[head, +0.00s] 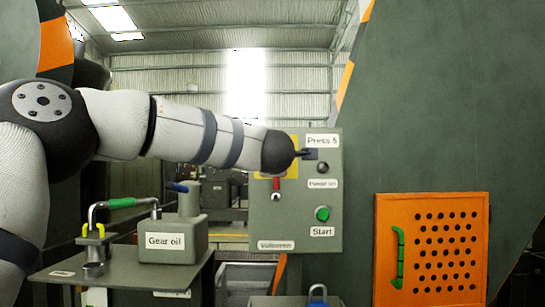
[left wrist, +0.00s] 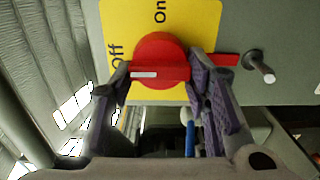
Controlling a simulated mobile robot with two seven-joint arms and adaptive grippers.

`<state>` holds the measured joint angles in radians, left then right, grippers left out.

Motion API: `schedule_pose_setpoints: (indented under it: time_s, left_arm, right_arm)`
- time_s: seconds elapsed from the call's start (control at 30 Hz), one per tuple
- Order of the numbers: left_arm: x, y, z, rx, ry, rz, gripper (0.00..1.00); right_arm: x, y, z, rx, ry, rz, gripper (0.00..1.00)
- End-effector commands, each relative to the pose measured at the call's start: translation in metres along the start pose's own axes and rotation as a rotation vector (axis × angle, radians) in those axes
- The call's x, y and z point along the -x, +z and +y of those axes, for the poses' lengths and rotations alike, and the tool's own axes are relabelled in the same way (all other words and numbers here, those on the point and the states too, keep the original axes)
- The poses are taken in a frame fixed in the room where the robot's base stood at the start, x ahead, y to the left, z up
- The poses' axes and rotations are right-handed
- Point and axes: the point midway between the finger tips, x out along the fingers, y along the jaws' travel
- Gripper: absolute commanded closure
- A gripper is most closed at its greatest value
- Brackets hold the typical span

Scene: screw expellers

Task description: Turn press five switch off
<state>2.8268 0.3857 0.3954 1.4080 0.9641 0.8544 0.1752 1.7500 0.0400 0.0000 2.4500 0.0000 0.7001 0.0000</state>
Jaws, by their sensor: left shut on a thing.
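The press five control box (head: 329,223) is grey, with a "Press 5" label (head: 322,141) at its top. In the left wrist view, the round red switch (left wrist: 158,48) sits on a yellow plate (left wrist: 205,22) marked "On" and "Off". My left gripper (left wrist: 160,73) has one finger on each side of the switch's red handle and is shut on it. A white mark on the handle lies at the "Off" side. In the head view, my left arm's dark end (head: 277,152) hides the switch and most of the yellow plate. My right gripper is out of view.
Below the plate hangs a red tab (head: 276,184). The box also carries a green start button (head: 322,214) and a dark knob (head: 323,167). A gear oil can (head: 173,242) stands at left. An orange perforated panel (head: 432,248) is at right.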

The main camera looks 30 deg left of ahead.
Motion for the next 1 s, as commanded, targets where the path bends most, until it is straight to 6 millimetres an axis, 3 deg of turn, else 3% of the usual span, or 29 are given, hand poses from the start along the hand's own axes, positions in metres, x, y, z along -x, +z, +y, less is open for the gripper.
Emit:
schedule_pose_setpoints:
  time_s: [0.03,0.1,0.47,0.8,1.0]
  left_arm:
    - [0.001,0.001,0.004,0.003,0.007,-0.003,0.55]
    - [0.001,0.001,0.004,0.002,0.007,-0.003,0.39]
    - [0.006,0.000,0.003,0.001,0.004,-0.001,0.38]
    - [0.087,0.001,0.000,0.005,-0.001,-0.006,0.38]
    - [0.117,0.001,0.002,0.001,0.004,-0.003,0.38]
  right_arm:
    - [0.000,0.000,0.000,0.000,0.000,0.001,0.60]
    - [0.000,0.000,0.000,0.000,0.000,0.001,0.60]
    - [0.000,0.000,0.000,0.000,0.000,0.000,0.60]
    - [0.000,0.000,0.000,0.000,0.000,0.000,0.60]
    - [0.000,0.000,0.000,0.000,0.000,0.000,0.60]
